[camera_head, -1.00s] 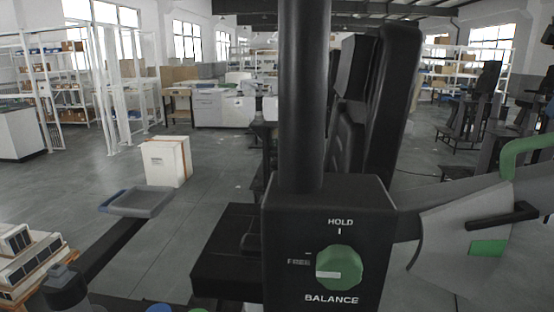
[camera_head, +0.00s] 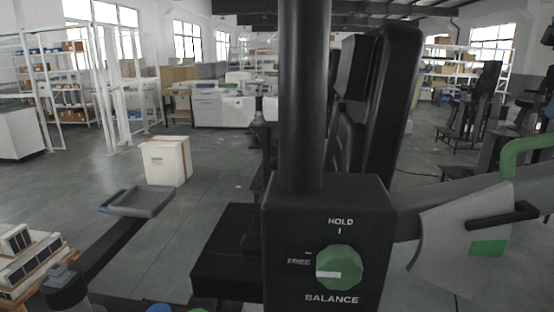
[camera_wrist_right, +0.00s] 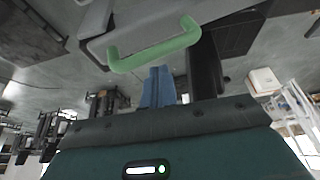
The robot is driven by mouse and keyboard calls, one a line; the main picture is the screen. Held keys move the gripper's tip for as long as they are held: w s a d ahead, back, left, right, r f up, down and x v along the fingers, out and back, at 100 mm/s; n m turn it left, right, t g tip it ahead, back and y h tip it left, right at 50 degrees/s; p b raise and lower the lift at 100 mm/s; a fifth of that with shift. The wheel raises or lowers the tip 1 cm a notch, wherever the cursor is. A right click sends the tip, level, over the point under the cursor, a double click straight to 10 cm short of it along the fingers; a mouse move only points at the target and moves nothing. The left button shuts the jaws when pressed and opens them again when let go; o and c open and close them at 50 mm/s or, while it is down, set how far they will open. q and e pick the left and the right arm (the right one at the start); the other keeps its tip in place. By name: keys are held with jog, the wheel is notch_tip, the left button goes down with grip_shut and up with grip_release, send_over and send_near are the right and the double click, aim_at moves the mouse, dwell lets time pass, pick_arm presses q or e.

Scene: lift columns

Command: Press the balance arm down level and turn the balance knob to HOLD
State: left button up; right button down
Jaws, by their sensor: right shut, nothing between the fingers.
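The green balance knob (camera_head: 340,267) sits on a black box (camera_head: 285,235) in the head view. Its white mark points left, toward FREE; HOLD is printed above it. At the right is a pale dial plate (camera_head: 450,240) with a green patch (camera_head: 488,247). A black pointer (camera_head: 502,216) lies above that patch. A green handle (camera_head: 525,148) shows at the right edge, and in the right wrist view (camera_wrist_right: 155,50). My right gripper (camera_wrist_right: 159,72) is shut and empty, its blue fingers close beside the handle; contact cannot be told. My left gripper is not in view.
A black post (camera_head: 304,95) rises from the box and blocks the middle. A shallow grey-blue tray (camera_head: 150,212) sits on a dark beam at the left. A white carton (camera_head: 166,160) stands on the floor behind it. Open floor lies around the carton.

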jog(key=shift+f, duration=0.6)
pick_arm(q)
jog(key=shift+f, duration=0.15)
pick_arm(e)
jog(key=shift+f, duration=0.1)
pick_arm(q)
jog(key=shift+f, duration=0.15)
pick_arm(e)
jog(key=shift+s+d+f, duration=0.1)
jog(key=shift+d+f, duration=0.3)
jog(key=shift+f, duration=0.4)
jog(key=shift+d+f, duration=0.35)
jog(key=shift+f, duration=0.5)
pick_arm(q)
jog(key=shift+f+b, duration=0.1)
jog(key=shift+b, duration=0.25)
pick_arm(e)
jog(key=shift+s+d+f, duration=0.1)
jog(key=shift+d+f, duration=0.15)
jog(key=shift+f, duration=0.6)
jog(key=shift+d+f, duration=0.25)
jog(key=shift+f, duration=0.55)
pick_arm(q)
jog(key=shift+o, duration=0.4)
